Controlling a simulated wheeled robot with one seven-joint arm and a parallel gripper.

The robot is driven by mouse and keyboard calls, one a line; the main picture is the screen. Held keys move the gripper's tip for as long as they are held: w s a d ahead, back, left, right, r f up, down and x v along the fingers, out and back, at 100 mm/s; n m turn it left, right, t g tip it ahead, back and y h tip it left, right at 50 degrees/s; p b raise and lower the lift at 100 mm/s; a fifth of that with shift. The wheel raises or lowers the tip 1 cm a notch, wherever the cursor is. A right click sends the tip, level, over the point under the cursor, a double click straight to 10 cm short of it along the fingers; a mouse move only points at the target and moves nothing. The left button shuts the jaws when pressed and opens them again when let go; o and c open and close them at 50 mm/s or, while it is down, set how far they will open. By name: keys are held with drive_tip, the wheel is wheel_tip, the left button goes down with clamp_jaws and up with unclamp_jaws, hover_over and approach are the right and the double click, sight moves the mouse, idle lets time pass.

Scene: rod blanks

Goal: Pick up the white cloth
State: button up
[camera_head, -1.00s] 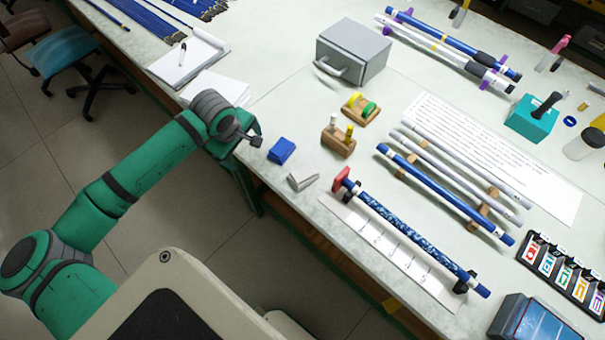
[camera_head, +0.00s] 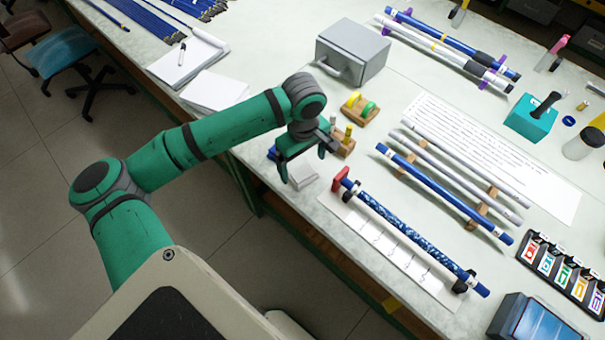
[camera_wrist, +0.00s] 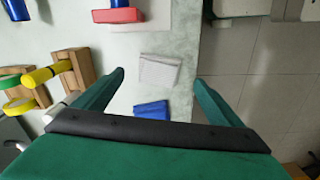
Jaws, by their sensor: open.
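The white cloth (camera_head: 303,175) is a small folded pad lying on the table near its front edge. In the wrist view the white cloth (camera_wrist: 159,72) lies ahead of the fingers, between their lines and apart from both. My gripper (camera_head: 303,168) is above the table close to the cloth, green-fingered, open and empty. In the wrist view my gripper (camera_wrist: 160,85) shows both fingers spread wide. A blue cloth (camera_wrist: 151,110) lies beside the white one, and in the head view it (camera_head: 272,153) is mostly hidden behind my gripper.
A red-ended blue rod (camera_head: 410,235) rests on stands to the right of the cloth. A wooden block with pegs (camera_head: 344,146) stands just behind my gripper, with another wooden holder (camera_head: 360,108) beyond. A grey box (camera_head: 354,52) is farther back. The table edge (camera_wrist: 198,50) is close to the cloth.

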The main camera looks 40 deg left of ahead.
sight(303, 172)
drive_tip(key=shift+w+a+f, duration=0.1)
drive_tip(key=shift+f, duration=1.25)
drive_tip(key=shift+a+f, duration=0.1)
drive_tip(key=shift+f, duration=1.25)
drive_tip(key=c, duration=1.1)
